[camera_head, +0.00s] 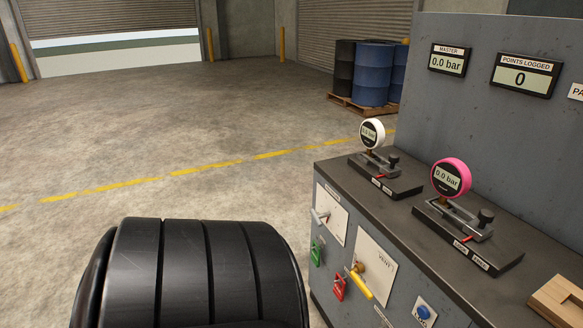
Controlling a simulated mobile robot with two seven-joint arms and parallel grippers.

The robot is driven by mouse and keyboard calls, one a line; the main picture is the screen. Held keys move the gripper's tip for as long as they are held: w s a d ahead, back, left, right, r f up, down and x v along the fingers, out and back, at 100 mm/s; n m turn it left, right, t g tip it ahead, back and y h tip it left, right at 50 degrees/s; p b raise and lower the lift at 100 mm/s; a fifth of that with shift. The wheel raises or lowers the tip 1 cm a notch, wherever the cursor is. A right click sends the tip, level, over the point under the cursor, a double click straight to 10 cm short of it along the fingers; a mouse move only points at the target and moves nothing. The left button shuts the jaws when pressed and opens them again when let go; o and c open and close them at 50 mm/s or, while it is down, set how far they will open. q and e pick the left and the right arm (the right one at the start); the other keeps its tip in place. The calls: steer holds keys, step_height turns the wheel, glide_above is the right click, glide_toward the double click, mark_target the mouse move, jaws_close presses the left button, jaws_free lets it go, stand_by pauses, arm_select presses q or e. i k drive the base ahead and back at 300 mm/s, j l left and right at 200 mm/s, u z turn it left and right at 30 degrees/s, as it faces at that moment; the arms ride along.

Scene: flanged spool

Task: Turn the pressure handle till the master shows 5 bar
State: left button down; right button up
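The master display (446,61) on the grey upright panel reads 0.0 bar. A white-rimmed gauge (372,133) and a pink-rimmed gauge (451,178) stand in black fixtures on the bench top; the pink one reads 0.0 bar, and the white one is too small to read. On the bench front, a small pale lever (320,217) sits on a white plate at the left. A yellow handle (362,286) sits on a second white plate, tilted down to the right. I cannot tell which one is the pressure handle. Neither of my grippers is in view.
A points display (525,77) reads 0. A wooden block (560,301) lies on the bench. Barrels (371,75) stand behind. The floor left of the bench is clear.

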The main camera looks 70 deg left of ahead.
mark_target(317, 217)
steer(key=u, duration=2.15)
steer(key=i+z, duration=0.1)
steer(key=z, duration=0.3)
steer(key=j+z, duration=0.15)
steer(key=z, duration=0.25)
steer(key=i+j+z, duration=0.1)
steer(key=z, duration=0.3)
steer(key=j+z, duration=0.1)
steer(key=z, duration=0.3)
steer(key=j+z, duration=0.15)
steer(key=z, duration=0.25)
steer(key=j+z, duration=0.25)
steer(key=j, duration=0.3)
steer(key=j+z, duration=0.3)
steer(key=j, duration=0.25)
steer(key=k+j+z, duration=0.1)
steer(key=j+z, duration=0.15)
steer(key=j, duration=0.25)
steer(key=k+j+z, duration=0.15)
steer(key=j+z, duration=0.15)
steer(key=j, duration=0.2)
